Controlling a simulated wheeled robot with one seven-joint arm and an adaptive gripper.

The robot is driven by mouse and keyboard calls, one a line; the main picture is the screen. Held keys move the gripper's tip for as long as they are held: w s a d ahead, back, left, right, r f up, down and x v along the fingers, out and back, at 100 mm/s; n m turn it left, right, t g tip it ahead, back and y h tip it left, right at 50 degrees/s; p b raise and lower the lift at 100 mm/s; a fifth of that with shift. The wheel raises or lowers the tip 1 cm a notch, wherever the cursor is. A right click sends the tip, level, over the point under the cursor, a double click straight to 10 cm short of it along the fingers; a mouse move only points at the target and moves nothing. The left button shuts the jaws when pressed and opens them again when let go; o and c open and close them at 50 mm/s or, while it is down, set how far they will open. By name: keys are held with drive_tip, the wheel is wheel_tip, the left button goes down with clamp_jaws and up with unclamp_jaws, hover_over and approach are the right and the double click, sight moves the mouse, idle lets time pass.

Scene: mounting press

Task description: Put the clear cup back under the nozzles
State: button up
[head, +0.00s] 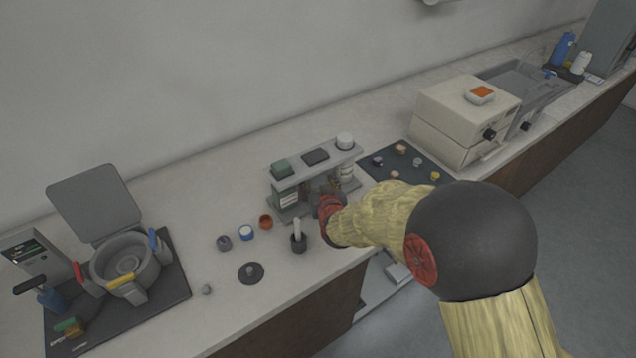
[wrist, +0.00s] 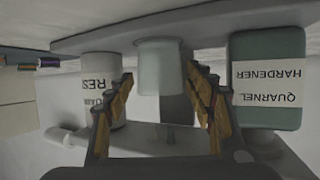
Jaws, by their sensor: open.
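The clear cup (wrist: 162,68) is a pale translucent cup in the wrist view, which shows the scene upside down. It appears upright on the base plate (wrist: 75,43) of the dispenser stand, between the white resin bottle (wrist: 100,75) and the green hardener bottle (wrist: 268,110). My gripper (wrist: 160,78) is open, with a fingertip on each side of the cup and small gaps visible. Whether the cup sits exactly below the nozzles is unclear. In the head view, my gripper (head: 325,192) reaches into the front of the stand (head: 318,165) and hides the cup.
A black holder with a white stick (head: 298,240), a dark disc (head: 251,273) and several small round pots (head: 246,232) stand left of my gripper. A dark mat (head: 410,165) with small pieces and a beige machine (head: 462,120) are to the right. The press (head: 125,265) is far left.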

drive_tip(key=shift+s+r+p, duration=0.2)
drive_tip(key=shift+r+p, duration=0.1)
drive_tip(key=shift+r, duration=0.05)
drive_tip(key=p+v, duration=0.3)
drive_tip(key=v, duration=0.9)
drive_tip(key=s+d+r+g, duration=0.3)
drive_tip(key=s+d+r, duration=0.35)
drive_tip(key=r, duration=0.35)
drive_tip(key=s+d+r+g+h, duration=0.1)
drive_tip(key=s+d+r, duration=0.1)
drive_tip(key=s, duration=0.4)
drive_tip(key=s+d+r+m+g+h, duration=0.1)
drive_tip(key=s+d+r+g, duration=0.1)
drive_tip(key=s+d, duration=0.3)
drive_tip(key=s+d+r+m+g, duration=0.1)
drive_tip(key=s+d+r, duration=0.1)
drive_tip(key=s, duration=0.7)
drive_tip(key=shift+s+d+g+h, duration=0.2)
drive_tip(key=shift+d+g+h, duration=0.15)
drive_tip(key=shift+d, duration=0.5)
drive_tip(key=shift+a+r, duration=0.1)
